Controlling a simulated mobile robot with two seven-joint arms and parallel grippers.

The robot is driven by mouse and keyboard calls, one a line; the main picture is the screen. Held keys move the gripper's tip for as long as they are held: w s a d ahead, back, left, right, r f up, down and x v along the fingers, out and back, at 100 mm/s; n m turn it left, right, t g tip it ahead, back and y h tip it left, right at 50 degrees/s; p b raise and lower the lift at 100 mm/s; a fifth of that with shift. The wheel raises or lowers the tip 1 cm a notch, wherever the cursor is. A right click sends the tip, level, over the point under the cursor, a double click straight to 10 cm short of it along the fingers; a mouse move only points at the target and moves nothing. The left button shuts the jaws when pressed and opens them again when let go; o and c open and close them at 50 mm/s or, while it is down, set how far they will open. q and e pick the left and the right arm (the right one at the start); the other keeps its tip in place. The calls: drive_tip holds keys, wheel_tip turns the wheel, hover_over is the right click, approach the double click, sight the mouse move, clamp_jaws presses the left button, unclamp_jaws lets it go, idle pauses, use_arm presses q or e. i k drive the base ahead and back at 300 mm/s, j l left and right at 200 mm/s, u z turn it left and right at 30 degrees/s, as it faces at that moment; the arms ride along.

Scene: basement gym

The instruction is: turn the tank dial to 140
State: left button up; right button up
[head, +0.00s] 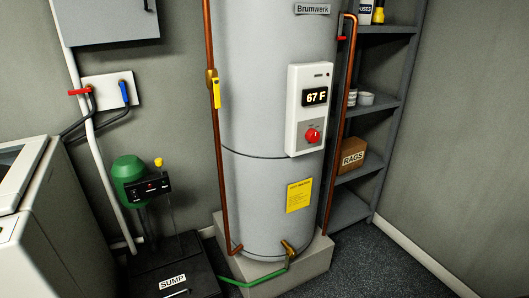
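The tank (265,190) is a tall grey cylinder on a concrete block in the middle of the head view. A white control panel (296,137) is fixed to its front, right of centre. The panel's dark display (316,97) reads 67 F. Below the display is the round red dial (313,136); the markings around it are too small to read. Neither of my grippers shows in the head view, and nothing touches the dial.
Copper pipes (216,150) run up both sides of the tank; the left one has a yellow valve handle (217,92). A green sump pump (131,180) and a white appliance (50,220) stand left. Grey shelves (385,100) stand right. Dark floor (375,265) is clear at front right.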

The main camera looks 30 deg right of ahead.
sight(312, 136)
drive_tip(key=i+l, duration=0.1)
drive_tip(key=l, duration=0.35)
drive_tip(key=i+l, duration=0.1)
drive_tip(key=l, duration=0.3)
drive_tip(key=i+l, duration=0.15)
drive_tip(key=l, duration=0.3)
drive_tip(key=i+l, duration=0.1)
drive_tip(key=l, duration=0.3)
drive_tip(key=i+l, duration=0.1)
drive_tip(key=l, duration=0.35)
drive_tip(key=i+l, duration=0.1)
drive_tip(key=l, duration=0.3)
